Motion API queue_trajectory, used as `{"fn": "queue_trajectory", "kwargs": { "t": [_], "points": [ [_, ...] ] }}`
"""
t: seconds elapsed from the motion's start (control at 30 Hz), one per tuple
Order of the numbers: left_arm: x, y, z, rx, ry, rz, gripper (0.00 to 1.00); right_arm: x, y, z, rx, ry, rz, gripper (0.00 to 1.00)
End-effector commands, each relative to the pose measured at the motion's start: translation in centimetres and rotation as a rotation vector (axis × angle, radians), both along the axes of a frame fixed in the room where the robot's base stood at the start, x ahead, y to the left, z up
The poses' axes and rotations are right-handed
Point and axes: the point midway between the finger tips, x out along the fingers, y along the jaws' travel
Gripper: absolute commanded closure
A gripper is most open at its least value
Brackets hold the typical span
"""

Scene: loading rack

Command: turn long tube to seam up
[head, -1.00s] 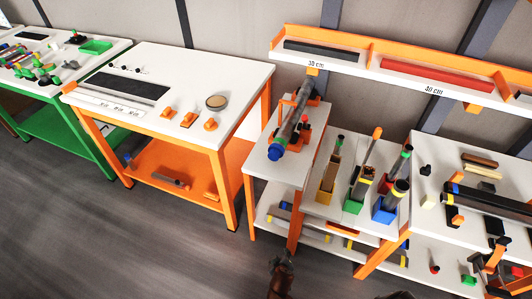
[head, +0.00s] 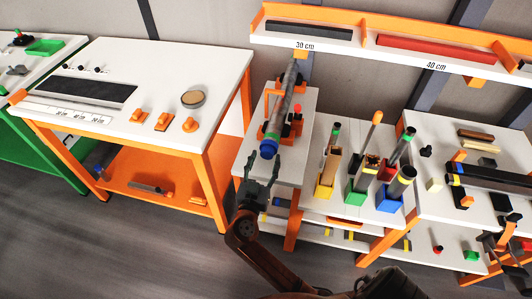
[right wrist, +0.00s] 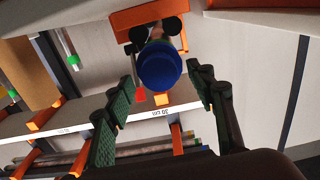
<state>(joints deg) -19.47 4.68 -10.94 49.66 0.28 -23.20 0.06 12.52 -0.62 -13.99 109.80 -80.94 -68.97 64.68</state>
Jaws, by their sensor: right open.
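The long tube (head: 284,100) is dark grey with a blue end cap (head: 269,146). It lies across an orange cradle (head: 297,118) on the small white table, its blue end toward me. No seam can be made out. My right gripper (head: 263,172) is open just in front of the blue end. In the right wrist view the blue cap (right wrist: 160,68) sits beyond and between the spread fingers (right wrist: 166,88), apart from both. A left gripper is not clearly seen in the head view.
Colored bins with upright tubes (head: 357,189) stand close to the right of the cradle. The shelf (head: 330,40) marked 30 cm and 40 cm is behind. A white-topped orange table (head: 150,75) is to the left, with open floor before it.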

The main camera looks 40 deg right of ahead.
Motion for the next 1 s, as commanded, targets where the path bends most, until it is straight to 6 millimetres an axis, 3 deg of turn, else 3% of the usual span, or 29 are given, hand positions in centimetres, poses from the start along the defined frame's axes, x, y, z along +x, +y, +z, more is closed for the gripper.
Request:
{"fn": "queue_trajectory", "kwargs": {
  "t": [0.2, 0.57, 1.0],
  "points": [
    [0.5, -0.1, 0.1, 0.000, 0.000, 0.003, 1.00, 1.7, -2.0, 0.0, -0.002, 0.001, 0.001, 0.50],
    [0.7, -0.1, 0.1, 0.000, -0.003, 0.004, 1.00, 2.0, -2.5, 0.0, -0.001, 0.002, 0.000, 0.50],
    [0.7, -0.1, 0.1, 0.000, -0.001, 0.004, 1.00, 1.9, -2.5, -0.1, -0.001, 0.002, 0.000, 0.80]
  ]
}}
